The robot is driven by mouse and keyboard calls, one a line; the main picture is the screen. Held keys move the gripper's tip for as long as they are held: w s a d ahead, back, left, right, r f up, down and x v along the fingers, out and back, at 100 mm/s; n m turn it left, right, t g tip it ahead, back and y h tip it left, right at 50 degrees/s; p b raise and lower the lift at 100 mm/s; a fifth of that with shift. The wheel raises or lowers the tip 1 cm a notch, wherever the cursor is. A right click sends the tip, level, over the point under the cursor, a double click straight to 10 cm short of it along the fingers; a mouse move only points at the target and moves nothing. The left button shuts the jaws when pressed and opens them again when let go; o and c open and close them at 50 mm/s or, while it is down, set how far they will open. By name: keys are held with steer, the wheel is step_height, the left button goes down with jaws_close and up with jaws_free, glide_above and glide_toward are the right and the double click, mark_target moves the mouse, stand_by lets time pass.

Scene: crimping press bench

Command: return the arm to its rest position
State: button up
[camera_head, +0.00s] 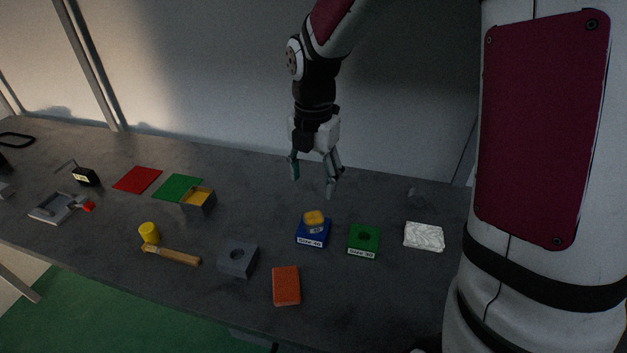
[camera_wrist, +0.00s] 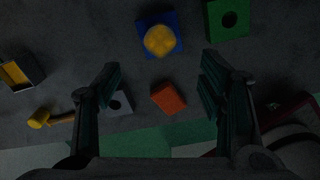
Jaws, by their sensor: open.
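My gripper (camera_head: 313,181) hangs above the bench (camera_head: 330,200), fingers pointing down, spread apart with nothing between them. In the wrist view my gripper (camera_wrist: 158,88) also shows open and empty. It is over the bench's back half, above and behind a blue labelled block (camera_head: 313,238). A yellow rounded piece (camera_head: 314,218) sits on the blue block. In the wrist view the yellow piece (camera_wrist: 159,40) lies on the blue block (camera_wrist: 178,22), apart from the fingers.
A green holed block (camera_head: 363,240), white pad (camera_head: 424,236), orange block (camera_head: 286,286), grey holed block (camera_head: 238,260), yellow-headed mallet (camera_head: 172,254) and open box (camera_head: 198,202) stand around. Red (camera_head: 138,179) and green (camera_head: 178,187) mats lie left. Air around my gripper is clear.

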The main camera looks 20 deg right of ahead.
stand_by(0.3)
steer(key=s+r+m+t, duration=0.2)
steer(key=s+r+m, duration=0.5)
steer(key=s+m, duration=0.3)
steer(key=s+r+m+t, duration=0.3)
steer(key=s+r+m, duration=0.4)
steer(key=m, duration=0.8)
steer(key=shift+s+r+m, duration=0.35)
steer(key=shift+s+m, duration=0.05)
steer(key=shift+s, duration=1.35)
